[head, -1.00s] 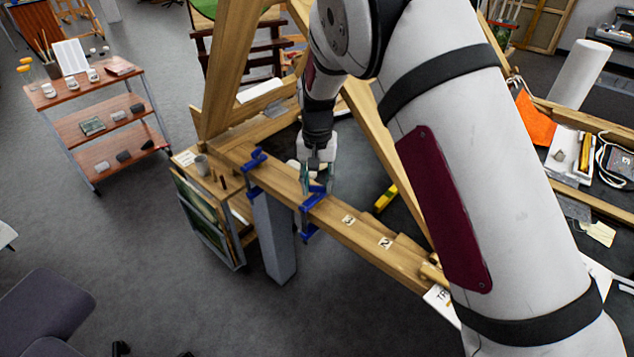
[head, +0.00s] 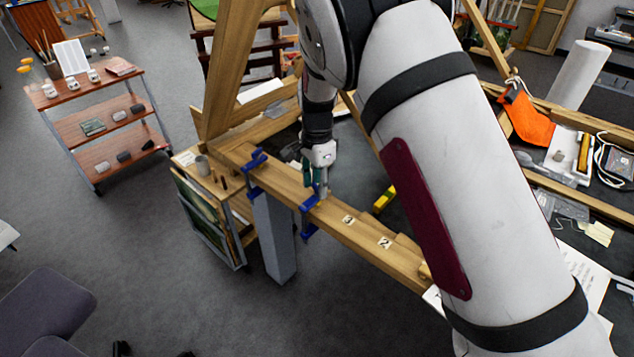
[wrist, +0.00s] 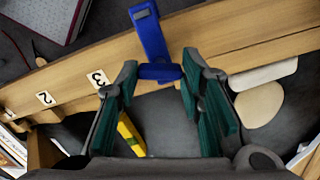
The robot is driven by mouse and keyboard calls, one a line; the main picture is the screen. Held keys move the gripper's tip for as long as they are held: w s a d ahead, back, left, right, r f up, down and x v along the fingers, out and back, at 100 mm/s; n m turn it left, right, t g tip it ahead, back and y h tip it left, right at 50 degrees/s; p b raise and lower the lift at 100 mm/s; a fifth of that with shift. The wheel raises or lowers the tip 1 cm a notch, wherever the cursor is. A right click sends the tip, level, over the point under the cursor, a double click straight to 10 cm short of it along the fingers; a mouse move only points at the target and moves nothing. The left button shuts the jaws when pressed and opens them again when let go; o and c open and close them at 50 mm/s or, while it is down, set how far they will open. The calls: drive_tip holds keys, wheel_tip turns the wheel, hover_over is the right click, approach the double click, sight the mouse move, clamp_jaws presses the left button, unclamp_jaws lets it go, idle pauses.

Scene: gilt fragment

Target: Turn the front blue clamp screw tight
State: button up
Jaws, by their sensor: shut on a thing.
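The front blue clamp (head: 309,202) grips the wooden beam (head: 350,227). In the wrist view its upright blue arm (wrist: 149,32) lies over the beam, with a short blue crosspiece (wrist: 160,71) at its lower end. My gripper (head: 318,186) points down at this clamp from above. In the wrist view my gripper's (wrist: 160,66) green-padded fingers stand on either side of the crosspiece and are shut on its two ends. The screw's thread is hidden. A second blue clamp (head: 254,161) sits farther along the beam to the left.
Number tags (head: 384,243) lie on the beam to the right of the clamp. A yellow tool (head: 385,198) lies behind the beam. A wooden post (head: 228,70) rises at the left. Open floor (head: 180,300) lies in front.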

sight(317, 186)
drive_tip(key=m, duration=0.6)
drive_tip(key=shift+m, duration=0.3)
drive_tip(key=m+p, duration=0.1)
drive_tip(key=m, duration=0.5)
drive_tip(key=shift+m, duration=0.4)
drive_tip(key=o, duration=1.2)
drive_tip(key=shift+c, duration=0.2)
wheel_tip(317, 186, up, 12)
